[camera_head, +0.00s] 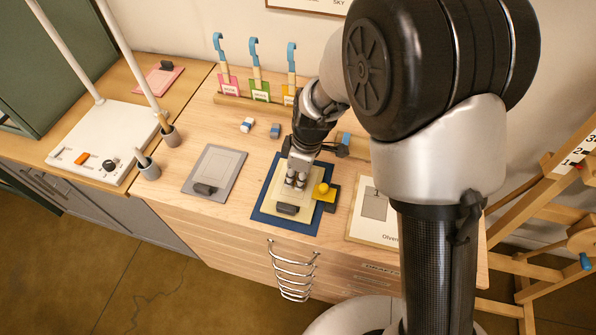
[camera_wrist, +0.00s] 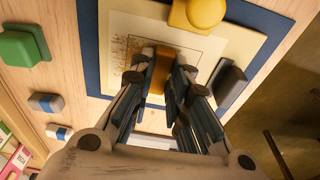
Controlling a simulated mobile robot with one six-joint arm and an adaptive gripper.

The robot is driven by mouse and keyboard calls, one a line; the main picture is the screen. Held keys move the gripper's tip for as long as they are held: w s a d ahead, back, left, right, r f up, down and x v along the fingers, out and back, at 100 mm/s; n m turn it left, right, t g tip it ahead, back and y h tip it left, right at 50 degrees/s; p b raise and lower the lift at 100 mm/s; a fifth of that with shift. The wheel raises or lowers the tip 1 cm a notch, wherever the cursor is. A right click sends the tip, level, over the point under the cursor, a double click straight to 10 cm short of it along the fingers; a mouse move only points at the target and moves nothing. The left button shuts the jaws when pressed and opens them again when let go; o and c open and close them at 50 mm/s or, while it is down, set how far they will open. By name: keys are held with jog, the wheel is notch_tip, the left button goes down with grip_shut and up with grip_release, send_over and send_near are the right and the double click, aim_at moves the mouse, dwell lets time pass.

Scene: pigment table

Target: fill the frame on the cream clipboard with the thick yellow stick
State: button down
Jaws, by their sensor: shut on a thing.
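The cream clipboard (camera_head: 312,221) lies on a dark blue board (camera_head: 263,216), with its dark clip (camera_head: 287,209) towards the front edge; the clip also shows in the wrist view (camera_wrist: 229,87). My gripper (camera_head: 297,182) is over the sheet, shut on the thick yellow stick (camera_wrist: 160,72), which looks ochre between the fingertips. The stick's tip is hidden, so I cannot tell if it touches the paper.
A yellow knobbed block (camera_head: 323,190) sits at the clipboard's right edge. Small erasers (camera_head: 247,125) lie behind. A green block (camera_wrist: 22,45) shows in the wrist view. Cups with brushes (camera_head: 149,169) stand left.

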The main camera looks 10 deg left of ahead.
aim_at(291, 196)
jog(key=shift+s+a+b, duration=0.15)
jog(key=shift+s+b, duration=0.35)
jog(key=shift+s, duration=1.4)
jog(key=shift+w, duration=0.1)
jog(key=shift+w, duration=1.2)
jog(key=shift+w, duration=0.1)
jog(key=shift+w+d, duration=0.15)
jog(key=shift+w, duration=1.05)
jog(key=shift+w+d, duration=0.15)
jog(key=shift+w, duration=1.05)
